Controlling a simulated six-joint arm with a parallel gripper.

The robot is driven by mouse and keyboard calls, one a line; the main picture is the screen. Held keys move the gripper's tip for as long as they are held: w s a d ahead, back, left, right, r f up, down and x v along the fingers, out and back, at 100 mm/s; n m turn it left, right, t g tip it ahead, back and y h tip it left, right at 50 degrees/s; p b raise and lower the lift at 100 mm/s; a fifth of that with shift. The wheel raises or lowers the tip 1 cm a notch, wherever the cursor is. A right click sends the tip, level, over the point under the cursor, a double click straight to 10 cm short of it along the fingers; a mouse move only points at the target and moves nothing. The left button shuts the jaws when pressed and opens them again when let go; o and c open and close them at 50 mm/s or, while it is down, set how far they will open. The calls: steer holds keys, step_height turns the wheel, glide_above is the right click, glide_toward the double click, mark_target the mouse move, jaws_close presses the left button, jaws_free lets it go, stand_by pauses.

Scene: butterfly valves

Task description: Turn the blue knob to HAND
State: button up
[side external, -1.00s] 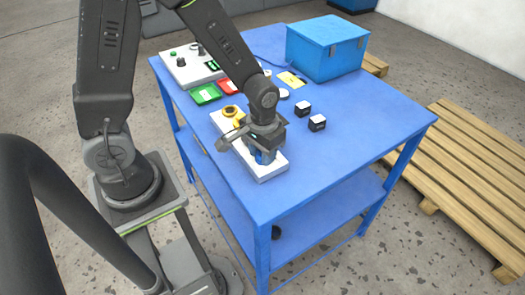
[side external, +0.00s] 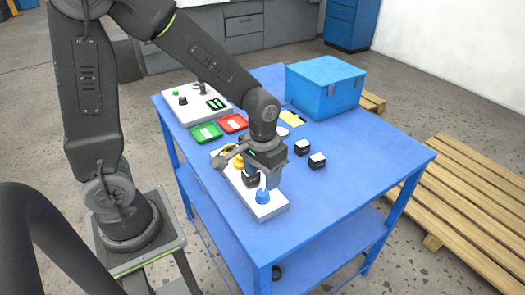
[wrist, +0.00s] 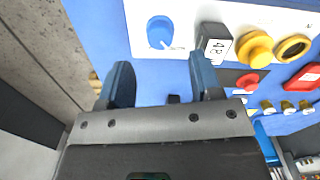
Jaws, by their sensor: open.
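The blue knob (side external: 263,196) sits near the front end of a white panel (side external: 272,208) on the blue table. It also shows in the wrist view (wrist: 160,32), above and between the fingers in the picture, with a small white mark beside it. No HAND lettering is readable, so I cannot tell its setting. My gripper (side external: 262,176) is above the panel, apart from the knob. In the wrist view its two blue fingers (wrist: 162,82) are spread with nothing between them.
A dark block labelled 48 (wrist: 214,43) stands beside the knob, with a yellow knob (wrist: 256,48) and a yellow ring (wrist: 293,47) beyond.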

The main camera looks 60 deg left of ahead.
mark_target(261, 192)
step_height(261, 192, up, 8)
steer(key=shift+f, duration=0.2)
steer(key=s+a+r+m+t, duration=0.1)
steer(key=s+r+m+t, duration=0.1)
steer(key=s+r+t, duration=0.3)
steer(key=s+r, duration=0.2)
steer(key=s, duration=0.2)
steer(key=shift+s+a+r+t, duration=0.15)
steer(key=shift+s+r+t, duration=0.1)
steer(key=shift+r+t, duration=0.1)
